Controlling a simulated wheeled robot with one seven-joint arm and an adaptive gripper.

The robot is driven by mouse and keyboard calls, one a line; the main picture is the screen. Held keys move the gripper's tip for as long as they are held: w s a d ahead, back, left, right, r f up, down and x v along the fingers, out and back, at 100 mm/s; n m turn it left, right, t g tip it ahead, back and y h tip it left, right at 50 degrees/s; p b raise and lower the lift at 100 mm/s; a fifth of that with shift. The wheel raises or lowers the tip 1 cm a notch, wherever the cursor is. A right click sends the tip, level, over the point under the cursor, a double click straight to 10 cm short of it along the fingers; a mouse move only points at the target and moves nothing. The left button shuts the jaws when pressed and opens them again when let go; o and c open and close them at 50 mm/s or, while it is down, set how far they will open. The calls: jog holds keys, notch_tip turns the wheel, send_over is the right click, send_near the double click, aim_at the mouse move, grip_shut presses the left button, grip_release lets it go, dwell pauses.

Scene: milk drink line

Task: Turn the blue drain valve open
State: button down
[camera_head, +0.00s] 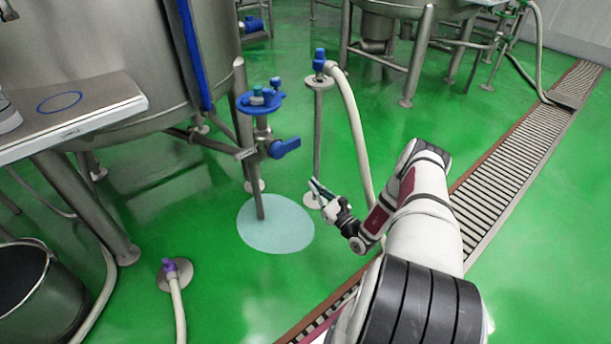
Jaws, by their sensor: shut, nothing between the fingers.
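The blue drain valve handle (285,147) sticks out to the right from a metal pipe fitting near the middle of the head view. A round blue handwheel (260,102) sits on top of the same upright pipe. My gripper (314,184) is shut and empty, below and a little right of the blue handle in the picture, apart from it. My arm reaches in from the lower right. The pipe runs down toward a pale blue round patch (275,226) on the floor.
A thin stand (318,120) with a blue-topped hose (354,125) rises close behind my gripper. Steel tanks (100,60) and their legs fill the left. A floor drain grate (515,150) runs along the right. A purple-capped hose fitting (172,268) stands lower left. Green floor between is open.

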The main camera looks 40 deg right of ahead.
aim_at(285, 147)
jog(key=w+r+b, duration=0.4)
jog(key=w+r, duration=0.2)
jog(key=w, duration=0.3)
jog(key=shift+a+r, duration=0.2)
jog(key=shift+s+r, duration=0.1)
